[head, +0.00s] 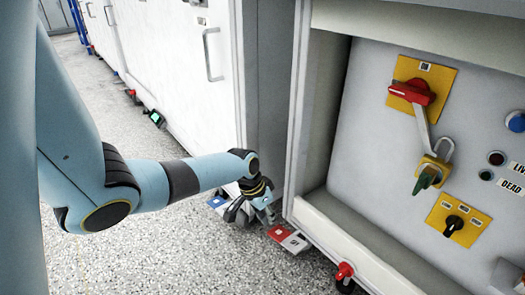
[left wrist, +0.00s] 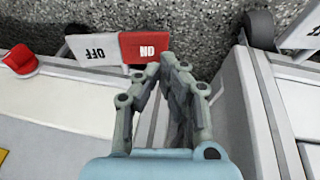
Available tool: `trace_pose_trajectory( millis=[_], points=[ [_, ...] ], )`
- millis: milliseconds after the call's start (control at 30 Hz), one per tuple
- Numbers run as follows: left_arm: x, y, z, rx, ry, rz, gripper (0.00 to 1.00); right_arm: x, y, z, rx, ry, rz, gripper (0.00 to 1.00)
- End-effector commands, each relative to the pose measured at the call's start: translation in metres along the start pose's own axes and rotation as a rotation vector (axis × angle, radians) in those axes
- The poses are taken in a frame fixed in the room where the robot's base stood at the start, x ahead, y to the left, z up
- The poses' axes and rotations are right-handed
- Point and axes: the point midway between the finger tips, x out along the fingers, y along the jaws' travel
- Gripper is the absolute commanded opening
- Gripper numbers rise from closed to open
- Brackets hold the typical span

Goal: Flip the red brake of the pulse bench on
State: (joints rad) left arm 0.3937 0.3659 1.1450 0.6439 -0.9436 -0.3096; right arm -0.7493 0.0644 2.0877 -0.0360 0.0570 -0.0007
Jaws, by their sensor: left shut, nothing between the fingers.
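The red brake pedal (head: 279,232) is low at the cabinet's bottom edge, with a white pedal (head: 296,243) beside it. In the left wrist view the red pedal (left wrist: 145,48) has upside-down lettering that seems to read ON, and the white pedal (left wrist: 98,52) reads OFF upside down. My left gripper (head: 266,212) is shut and empty, close to the red pedal. In the left wrist view its fingertips (left wrist: 164,66) are at the red pedal's lower right edge. I cannot tell whether they touch it. My right gripper is not in view.
The open grey cabinet has a panel with a red rotary handle (head: 411,92), a padlock (head: 434,166) and a black selector knob (head: 453,224). A blue pedal (head: 217,202) is just left of my gripper. A red-capped part (head: 344,271) sticks out below the cabinet. Speckled floor (head: 170,262) is clear at left.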

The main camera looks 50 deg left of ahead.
Motion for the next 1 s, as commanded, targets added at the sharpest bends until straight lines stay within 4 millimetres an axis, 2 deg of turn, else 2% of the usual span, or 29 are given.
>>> trace_pose_trajectory(
  millis=[200, 400, 600, 1000],
  points=[
    [-0.046, -0.002, 0.001, 0.004, 0.0, -0.004, 0.0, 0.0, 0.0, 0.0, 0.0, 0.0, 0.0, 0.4],
    [-0.074, -0.001, 0.0, 0.002, 0.0, -0.003, 0.0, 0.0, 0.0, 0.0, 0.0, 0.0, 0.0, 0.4],
    [-0.082, 0.0, 0.0, 0.0, -0.001, 0.0, 0.0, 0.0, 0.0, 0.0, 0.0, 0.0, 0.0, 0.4],
    [-0.082, 0.0, 0.0, 0.0, 0.0, 0.0, 0.0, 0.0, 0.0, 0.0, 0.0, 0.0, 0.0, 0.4]
  ],
)
